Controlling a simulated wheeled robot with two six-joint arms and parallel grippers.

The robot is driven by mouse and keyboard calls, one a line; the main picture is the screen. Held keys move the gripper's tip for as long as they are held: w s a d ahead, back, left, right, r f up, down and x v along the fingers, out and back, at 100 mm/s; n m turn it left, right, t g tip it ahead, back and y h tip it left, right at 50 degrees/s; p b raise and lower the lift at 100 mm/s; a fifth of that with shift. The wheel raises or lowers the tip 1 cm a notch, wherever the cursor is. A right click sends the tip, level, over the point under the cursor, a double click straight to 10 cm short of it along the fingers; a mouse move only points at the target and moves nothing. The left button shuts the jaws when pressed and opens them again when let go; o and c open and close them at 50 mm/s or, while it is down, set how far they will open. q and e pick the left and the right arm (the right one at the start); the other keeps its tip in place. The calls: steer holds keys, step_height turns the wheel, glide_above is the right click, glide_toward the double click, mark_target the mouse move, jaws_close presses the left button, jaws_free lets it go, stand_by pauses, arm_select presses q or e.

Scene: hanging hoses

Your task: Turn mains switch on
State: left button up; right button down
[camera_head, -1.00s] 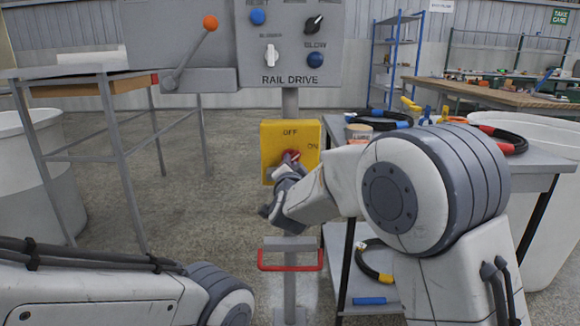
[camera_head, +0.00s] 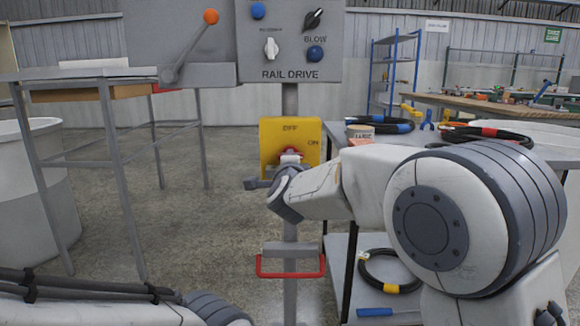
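The mains switch is a yellow box (camera_head: 270,138) marked OFF at the top and ON at the right, on a grey post below the RAIL DRIVE panel. Its red knob (camera_head: 290,153) shows only in part, and I cannot tell which mark it points to. My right gripper (camera_head: 288,165) is right in front of the knob, at the lower part of the box. A grey part of it sticks out to the left. The fingertips are partly hidden, so I cannot tell whether they grip the knob. My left arm shows at the bottom left, but its gripper is out of view.
The grey RAIL DRIVE panel (camera_head: 290,75) with a lever (camera_head: 190,48) hangs above the switch. A red handle (camera_head: 290,275) is lower on the post. A table with coiled hoses (camera_head: 380,125) stands close on the right, and a metal frame table (camera_head: 110,140) on the left.

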steer(key=shift+m, duration=0.3)
steer(key=shift+f, duration=0.1)
steer(key=c, duration=0.8)
jaws_free()
steer(key=shift+c, duration=0.2)
steer(key=s+p, duration=0.2)
steer(key=s, duration=0.8)
steer(key=shift+s, duration=0.25)
steer(key=shift+a, duration=0.1)
